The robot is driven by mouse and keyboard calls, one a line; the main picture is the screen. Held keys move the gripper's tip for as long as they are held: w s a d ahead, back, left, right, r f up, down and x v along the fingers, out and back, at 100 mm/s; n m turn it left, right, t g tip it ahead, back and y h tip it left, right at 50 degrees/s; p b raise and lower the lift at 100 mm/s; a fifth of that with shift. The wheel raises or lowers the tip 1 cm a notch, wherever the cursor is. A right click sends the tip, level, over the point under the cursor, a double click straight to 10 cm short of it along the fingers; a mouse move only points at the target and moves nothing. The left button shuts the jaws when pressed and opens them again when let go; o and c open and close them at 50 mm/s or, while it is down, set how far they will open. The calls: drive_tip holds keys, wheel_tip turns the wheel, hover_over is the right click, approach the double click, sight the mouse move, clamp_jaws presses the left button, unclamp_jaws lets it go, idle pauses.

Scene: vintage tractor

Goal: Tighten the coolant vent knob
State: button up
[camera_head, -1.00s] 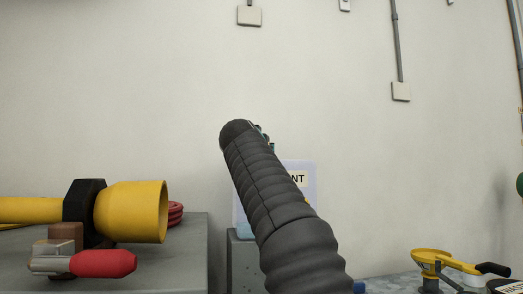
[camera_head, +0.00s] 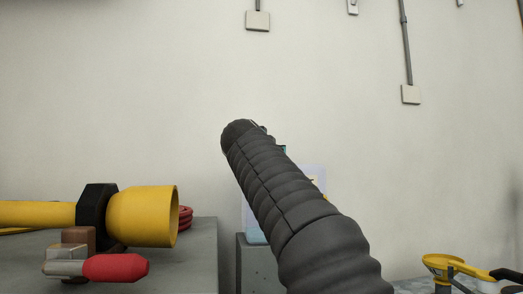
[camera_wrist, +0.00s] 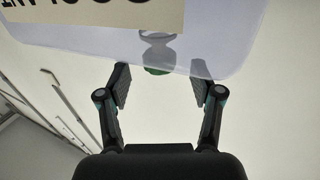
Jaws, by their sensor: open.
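A pale translucent coolant tank (camera_head: 310,172) stands behind my arm in the head view, mostly hidden by it. In the wrist view the tank (camera_wrist: 225,50) fills the top, with its cream label (camera_wrist: 100,12) upside down. A small green knob (camera_wrist: 156,71) with a pale grey stem shows at the tank's edge, partly seen through its translucent wall. My gripper (camera_wrist: 158,78) is open, one finger on each side of the knob in the picture. No contact with it shows, and the depth between them is unclear. In the head view my arm hides most of the gripper.
A grey bench (camera_head: 190,262) at the left holds a yellow cylindrical tool (camera_head: 142,215), a red-handled part (camera_head: 115,268) and a red coil (camera_head: 185,218). A yellow funnel-like part (camera_head: 440,262) is at the lower right. The wall behind is mostly bare.

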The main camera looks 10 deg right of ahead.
drive_tip(key=v, duration=0.8)
